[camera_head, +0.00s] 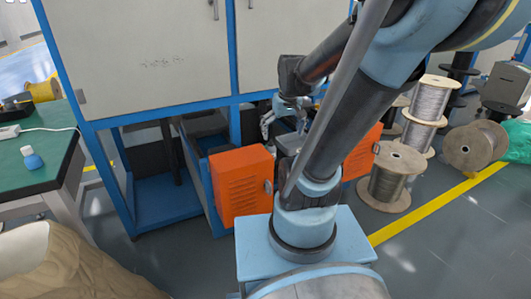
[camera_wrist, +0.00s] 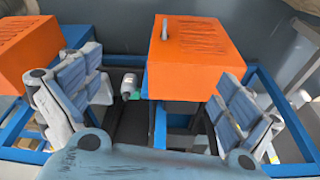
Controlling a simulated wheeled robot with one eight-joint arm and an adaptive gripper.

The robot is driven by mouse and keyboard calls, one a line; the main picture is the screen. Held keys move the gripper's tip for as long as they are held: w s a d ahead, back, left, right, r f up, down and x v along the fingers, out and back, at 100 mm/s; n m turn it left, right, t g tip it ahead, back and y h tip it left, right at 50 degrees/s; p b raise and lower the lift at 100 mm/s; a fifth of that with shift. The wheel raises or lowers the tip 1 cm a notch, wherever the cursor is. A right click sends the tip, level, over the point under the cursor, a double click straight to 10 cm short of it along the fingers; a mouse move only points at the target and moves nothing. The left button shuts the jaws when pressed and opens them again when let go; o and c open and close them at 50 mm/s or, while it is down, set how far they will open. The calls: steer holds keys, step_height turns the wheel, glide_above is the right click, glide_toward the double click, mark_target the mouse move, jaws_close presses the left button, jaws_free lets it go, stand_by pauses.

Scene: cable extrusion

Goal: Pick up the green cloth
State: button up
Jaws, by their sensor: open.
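A crumpled green thing (camera_head: 518,141), which looks like the green cloth, shows at the far right edge of the head view, beside the cable spools. It is partly cut off by the picture's edge. It is not visible in the wrist view. My gripper (camera_head: 280,116) is in front of the blue-framed machine, well to the left of the green thing and partly hidden by my arm. In the wrist view my gripper (camera_wrist: 158,80) has its two fingers wide apart, with nothing held between them.
Orange boxes (camera_head: 241,186) (camera_wrist: 196,55) stand near my gripper by the machine's blue frame (camera_head: 168,200). Wooden cable spools (camera_head: 394,172) stand at the right. A green-topped table (camera_head: 40,165) with a small bottle (camera_head: 32,158) is at the left. Grey floor is open at the lower right.

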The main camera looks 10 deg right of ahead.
steer(key=w+d+f+n+t+y, duration=0.1)
steer(key=w+f, duration=0.3)
steer(key=w, duration=1.1)
steer(key=w+d+f+n, duration=0.1)
steer(key=w+f, duration=0.3)
steer(key=w, duration=1)
steer(key=shift+n, duration=0.5)
steer(key=w+f, duration=0.4)
steer(key=f, duration=0.2)
steer(key=w+f, duration=0.5)
steer(key=f, duration=0.2)
steer(key=w+a+f, duration=0.1)
steer(key=w+f, duration=0.3)
steer(key=f, duration=0.3)
steer(key=shift+w+f, duration=0.2)
steer(key=shift+w, duration=0.05)
steer(key=shift+w+x, duration=0.15)
steer(key=shift+x, duration=1.2)
steer(key=shift+w+x, duration=0.15)
steer(key=shift+x, duration=1.15)
steer(key=shift+r, duration=0.1)
steer(key=shift+c, duration=0.5)
steer(key=c, duration=1)
